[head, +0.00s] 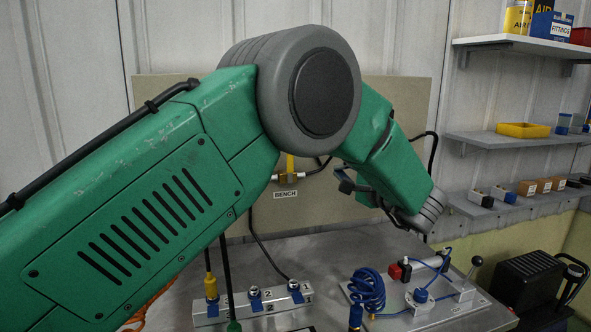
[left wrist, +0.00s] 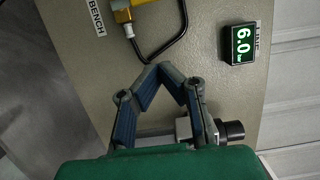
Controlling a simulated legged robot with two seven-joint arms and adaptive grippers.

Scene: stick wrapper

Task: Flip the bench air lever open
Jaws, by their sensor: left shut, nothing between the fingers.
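The bench air valve on the wall panel has a yellow lever (head: 290,164) that stands upright across its brass fitting, above the BENCH label (head: 286,194). In the left wrist view, part of the yellow lever (left wrist: 122,5) shows at the top edge, cut off by the frame, beside the BENCH label (left wrist: 96,18). My left gripper (left wrist: 160,68) is shut and empty, its fingertips together and apart from the lever. In the head view the left gripper (head: 346,182) is right of the valve, partly hidden behind my green forearm. My right gripper does not show.
A gauge reading 6.0 (left wrist: 239,43) is on the panel (head: 400,100). A black hose (left wrist: 165,50) loops from the valve close to the fingertips. Below, the metal bench holds a numbered manifold (head: 255,302), coiled blue tubing (head: 367,290) and a fixture. Shelves (head: 520,142) stand right.

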